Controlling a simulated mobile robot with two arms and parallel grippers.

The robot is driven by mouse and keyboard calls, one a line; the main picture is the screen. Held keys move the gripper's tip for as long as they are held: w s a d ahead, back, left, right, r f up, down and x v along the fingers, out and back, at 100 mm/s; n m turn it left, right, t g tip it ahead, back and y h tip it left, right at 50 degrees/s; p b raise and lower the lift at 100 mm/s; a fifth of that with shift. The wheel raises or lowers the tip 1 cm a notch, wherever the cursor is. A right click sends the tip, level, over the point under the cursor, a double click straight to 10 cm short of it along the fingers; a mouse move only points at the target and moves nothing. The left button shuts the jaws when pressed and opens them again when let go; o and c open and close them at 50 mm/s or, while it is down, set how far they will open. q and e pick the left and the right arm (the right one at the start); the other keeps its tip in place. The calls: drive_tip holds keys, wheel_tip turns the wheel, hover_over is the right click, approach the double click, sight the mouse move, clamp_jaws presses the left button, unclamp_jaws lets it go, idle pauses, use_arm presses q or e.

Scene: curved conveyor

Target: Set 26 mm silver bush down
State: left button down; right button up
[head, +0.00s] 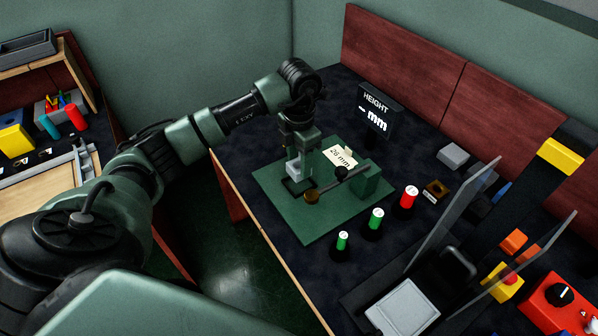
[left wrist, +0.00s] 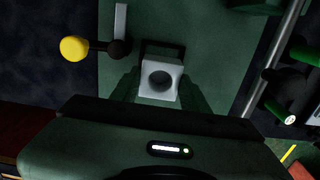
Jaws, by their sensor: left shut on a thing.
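The silver bush is a pale block with a round dark hole (left wrist: 161,82), seen end-on in the left wrist view. In the head view it shows as a light shape (head: 293,170) below the left wrist. My left gripper (head: 297,180) is shut on it, pointing down over the green plate (head: 312,222). A dark square (head: 296,187) lies on the plate just under the bush. I cannot tell whether the bush touches it. A card reading "26 mm" (head: 341,157) lies behind. My right gripper is not in view.
A height display (head: 374,114) showing "- mm" is behind. Green and red capped posts (head: 376,217) stand in front right. Clear panels (head: 455,215) rise further right.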

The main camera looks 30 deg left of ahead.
sight(299, 174)
use_arm(q)
drive_tip(key=shift+f, duration=2.2)
drive_tip(key=c, duration=0.7)
unclamp_jaws()
drive_tip(key=shift+f, duration=0.15)
wheel_tip(299, 174, up, 12)
drive_tip(key=shift+r+b, duration=0.15)
drive_tip(key=shift+b, duration=0.35)
